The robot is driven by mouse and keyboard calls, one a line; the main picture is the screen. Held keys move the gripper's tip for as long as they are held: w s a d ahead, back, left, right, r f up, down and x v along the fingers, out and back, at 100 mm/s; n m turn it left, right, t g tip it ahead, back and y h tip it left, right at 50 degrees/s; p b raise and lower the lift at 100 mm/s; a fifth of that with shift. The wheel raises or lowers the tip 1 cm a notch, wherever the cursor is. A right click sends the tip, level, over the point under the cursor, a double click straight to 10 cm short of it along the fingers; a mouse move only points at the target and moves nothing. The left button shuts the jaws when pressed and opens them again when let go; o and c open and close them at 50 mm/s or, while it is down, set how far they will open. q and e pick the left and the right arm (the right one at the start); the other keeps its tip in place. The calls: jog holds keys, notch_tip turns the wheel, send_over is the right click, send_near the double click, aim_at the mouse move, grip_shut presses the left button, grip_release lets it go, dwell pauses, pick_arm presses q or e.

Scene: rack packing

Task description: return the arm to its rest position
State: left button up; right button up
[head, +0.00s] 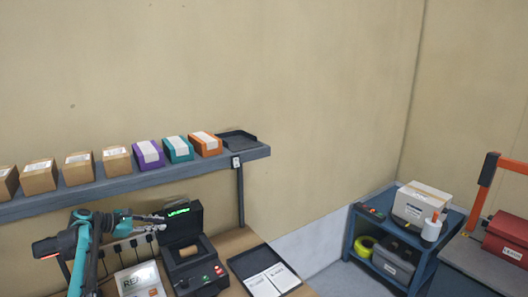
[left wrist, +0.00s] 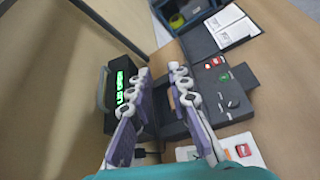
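My left arm (head: 85,250), teal and dark, comes in from the lower left of the head view, bent at the elbow. Its gripper (head: 152,218) points right, below the wall shelf and beside the black device with the green display. In the left wrist view my left gripper (left wrist: 161,76) has its two fingers apart with a gap between the tips. No held object shows between them. The device's dark body (left wrist: 215,90) lies beyond and to the right of the fingers. My right gripper is in neither view.
The grey wall shelf (head: 240,156) carries several boxes and a black tray (head: 237,140). On the desk are the black device (head: 192,272) with a brown roll, a white box (head: 137,278) and a black folder (head: 243,265) with papers. A blue cart (head: 350,240) stands at right.

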pick_arm(q)
jog(key=s+d+f+m+g+y+b, duration=0.2)
jog(key=s+d+m+y+b, duration=0.45)
jog(key=s+d, duration=1.1)
jog(key=s+d+f+m+y+b, duration=0.1)
jog(key=s+f+m+b, duration=0.1)
jog(key=s+f+m, duration=0.3)
jog(key=s+d+f+m+y+b, duration=0.1)
jog(key=s+f+m+b, duration=0.2)
jog(key=s+f, duration=0.4)
jog(key=s+d+f+m+y+b, duration=0.1)
jog(key=s+f+m, duration=0.5)
jog(key=s, duration=0.9)
jog(key=shift+s+d+f+m+t+b, duration=0.25)
jog(key=shift+d+f+m+t+b, duration=0.15)
jog(key=shift+b, duration=0.45)
